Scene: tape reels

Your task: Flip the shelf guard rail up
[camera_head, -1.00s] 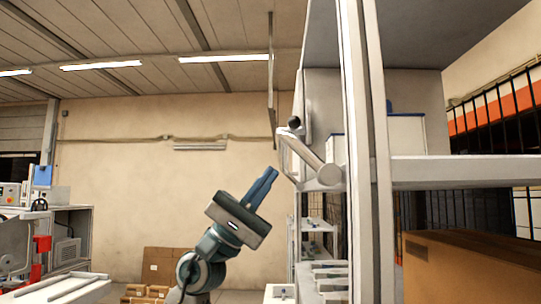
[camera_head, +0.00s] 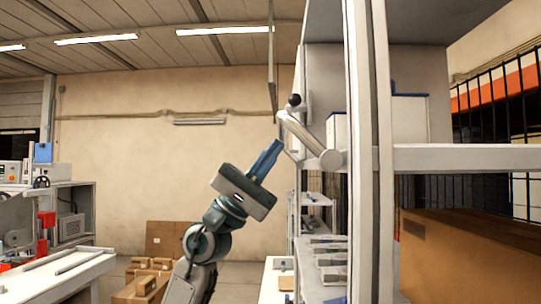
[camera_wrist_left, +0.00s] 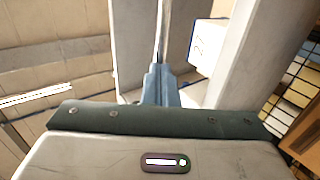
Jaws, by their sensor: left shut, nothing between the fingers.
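The guard rail is most likely the pale tube (camera_head: 308,133) on the left side of the shelf in the head view. It slants up and left from a round end at the shelf post to a bend near a black knob (camera_head: 294,100). My left gripper (camera_head: 277,143) is shut and empty, its blue fingers pointing up and right. Its tips appear just left of and below the tube; I cannot tell whether they touch it. In the left wrist view, the shut fingers (camera_wrist_left: 161,70) point at a thin pale bar (camera_wrist_left: 163,32). My right gripper is not in view.
The shelf post (camera_head: 362,200) and shelf board (camera_head: 465,157) stand close on the right. A cardboard box (camera_head: 465,255) sits below the board. A thin vertical bar (camera_head: 271,60) rises above the gripper. The space left of my gripper is open up to the wall.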

